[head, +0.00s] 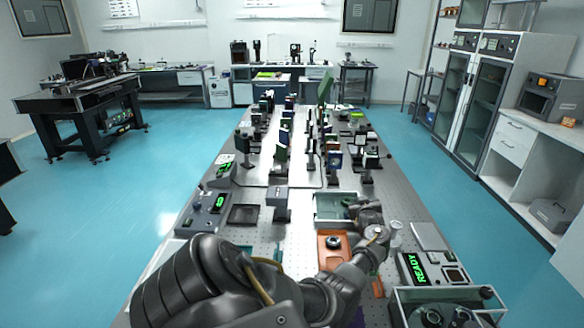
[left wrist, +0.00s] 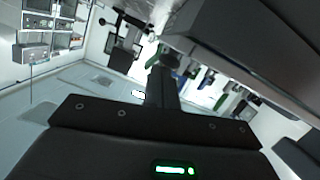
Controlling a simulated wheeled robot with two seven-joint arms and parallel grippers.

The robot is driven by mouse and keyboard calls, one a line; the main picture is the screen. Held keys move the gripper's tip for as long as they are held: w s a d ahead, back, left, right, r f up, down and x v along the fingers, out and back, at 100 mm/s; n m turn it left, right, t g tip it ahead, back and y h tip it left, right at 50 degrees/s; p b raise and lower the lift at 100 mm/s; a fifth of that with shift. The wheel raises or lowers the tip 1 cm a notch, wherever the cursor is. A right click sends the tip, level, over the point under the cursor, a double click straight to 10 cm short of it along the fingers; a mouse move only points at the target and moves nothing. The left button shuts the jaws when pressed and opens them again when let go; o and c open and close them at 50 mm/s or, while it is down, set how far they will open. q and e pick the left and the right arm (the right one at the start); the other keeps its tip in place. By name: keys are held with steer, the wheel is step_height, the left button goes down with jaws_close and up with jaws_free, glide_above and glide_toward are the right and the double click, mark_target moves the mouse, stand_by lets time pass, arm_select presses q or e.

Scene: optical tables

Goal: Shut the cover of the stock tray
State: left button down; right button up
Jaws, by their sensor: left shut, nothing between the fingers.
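A shallow open tray (head: 322,221) with a pale rim and grey-green inside sits on the optical table, right of the middle; I take it for the stock tray. My left arm reaches across from the lower left, and its gripper (head: 364,208) is at the tray's right side, hiding part of it. I cannot tell whether they touch, and I cannot make out the cover clearly. In the left wrist view my left gripper (left wrist: 165,85) is shut with nothing held. My right gripper is not in view.
An orange tray (head: 325,262) with a dark round part lies in front. A READY-display device (head: 416,269) and a clear-walled box (head: 398,310) stand at the right. Upright optics crowd the far table.

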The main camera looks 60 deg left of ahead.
arm_select(q)
steer(key=shift+d+f, duration=0.15)
steer(key=shift+d+p, duration=0.25)
steer(key=shift+p, duration=0.2)
steer(key=p+v, duration=0.4)
steer(key=v, duration=0.1)
steer(key=r+p+v, duration=0.1)
steer(key=p+v, duration=0.2)
steer(key=shift+s+d+f+p, duration=0.1)
steer(key=shift+s+d+p, duration=0.2)
steer(key=shift+d, duration=0.3)
steer(key=shift+w, duration=0.1)
steer(key=shift+f, duration=0.1)
